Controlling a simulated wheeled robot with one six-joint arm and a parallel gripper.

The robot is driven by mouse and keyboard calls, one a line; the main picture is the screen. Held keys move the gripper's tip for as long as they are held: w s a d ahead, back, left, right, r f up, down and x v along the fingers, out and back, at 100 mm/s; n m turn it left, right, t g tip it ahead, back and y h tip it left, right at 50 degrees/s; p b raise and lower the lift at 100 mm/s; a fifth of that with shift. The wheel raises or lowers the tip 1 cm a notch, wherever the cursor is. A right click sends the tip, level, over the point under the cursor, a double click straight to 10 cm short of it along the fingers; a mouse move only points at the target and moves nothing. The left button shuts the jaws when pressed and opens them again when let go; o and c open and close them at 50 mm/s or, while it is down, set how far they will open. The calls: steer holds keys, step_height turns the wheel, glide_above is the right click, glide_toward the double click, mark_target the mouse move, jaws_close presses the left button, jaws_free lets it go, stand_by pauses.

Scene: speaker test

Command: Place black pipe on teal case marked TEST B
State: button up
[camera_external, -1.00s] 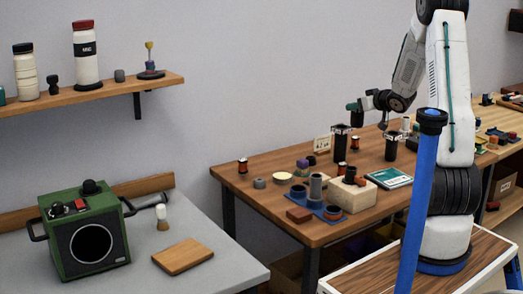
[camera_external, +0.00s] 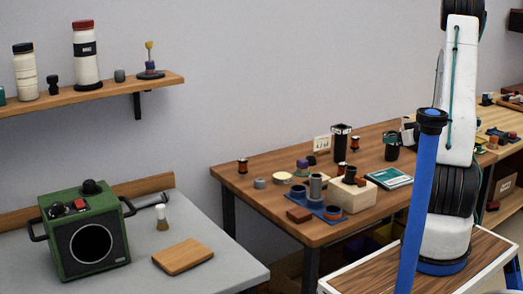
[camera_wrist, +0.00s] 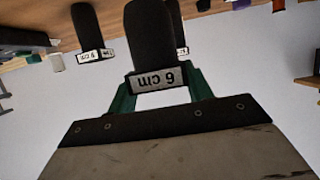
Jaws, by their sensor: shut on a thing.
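In the wrist view my gripper (camera_wrist: 160,92) has its green fingers shut on a black pipe (camera_wrist: 152,38). The pipe has a white "cm" label at its near end. Another labelled black pipe (camera_wrist: 88,24) stands to its left, and a third (camera_wrist: 182,30) is partly hidden behind the held one. In the external view a black pipe (camera_external: 340,145) stands on the wooden table, and a dark one (camera_external: 391,151) stands farther right. A flat teal case (camera_external: 388,178) with white marking lies near the table's front; its lettering is too small to read. My gripper is hidden there behind my arm.
The wooden table (camera_external: 255,195) also holds a pale block (camera_external: 350,197), a blue tray (camera_external: 325,212) and several small parts. A green speaker box (camera_external: 85,235) and a wooden board (camera_external: 183,256) are on the grey bench (camera_external: 235,262) at left.

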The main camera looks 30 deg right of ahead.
mark_target(398, 156)
steer(key=shift+f, duration=3.4)
steer(key=shift+f, duration=0.1)
steer(key=o, duration=1)
steer(key=shift+c, duration=0.2)
